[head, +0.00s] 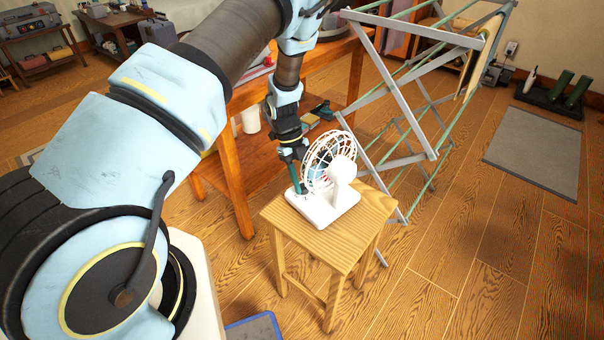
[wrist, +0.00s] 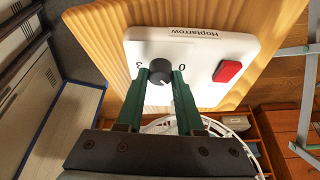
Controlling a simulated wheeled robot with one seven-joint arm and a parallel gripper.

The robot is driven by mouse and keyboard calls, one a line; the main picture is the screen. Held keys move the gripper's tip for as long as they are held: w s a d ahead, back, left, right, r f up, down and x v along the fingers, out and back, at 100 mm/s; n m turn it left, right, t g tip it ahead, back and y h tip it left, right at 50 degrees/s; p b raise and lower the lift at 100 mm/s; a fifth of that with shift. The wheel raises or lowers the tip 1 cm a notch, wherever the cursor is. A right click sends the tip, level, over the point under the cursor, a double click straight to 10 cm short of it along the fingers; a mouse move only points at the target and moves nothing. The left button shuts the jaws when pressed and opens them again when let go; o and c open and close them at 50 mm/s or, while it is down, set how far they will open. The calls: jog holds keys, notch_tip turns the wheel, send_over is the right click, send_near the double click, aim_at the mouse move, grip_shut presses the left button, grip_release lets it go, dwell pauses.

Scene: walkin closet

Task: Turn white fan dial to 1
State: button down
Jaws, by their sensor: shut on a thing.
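The white fan (head: 330,175) stands upright on a small wooden stool, with its caged head above a flat base. In the wrist view the fan's base (wrist: 200,50) shows a dark round dial (wrist: 160,71), the marks 3 and 0 on either side of it, a red button (wrist: 228,71) and a "Hoptarrow" label. My gripper (wrist: 161,80) has its two green fingers shut on the dial, one on each side. In the head view my gripper (head: 297,188) reaches down to the left end of the base. The mark 1 is not visible, and the dial's exact setting is hard to tell.
The wooden stool (head: 330,238) has bare floor to its right. A folding drying rack (head: 400,110) stands close behind it. A wooden table (head: 240,165) is behind my arm. A blue tray (head: 253,328) lies on the floor at the front.

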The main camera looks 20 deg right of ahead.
jog(key=shift+d+m+y+p, duration=0.1)
jog(key=shift+m+y+p, duration=0.35)
jog(key=shift+m, duration=0.65)
jog(key=c, duration=0.5)
grip_release()
jog(key=b+v, duration=0.1)
jog(key=v, duration=1)
jog(key=shift+b, duration=0.3)
jog(key=shift+f, duration=0.1)
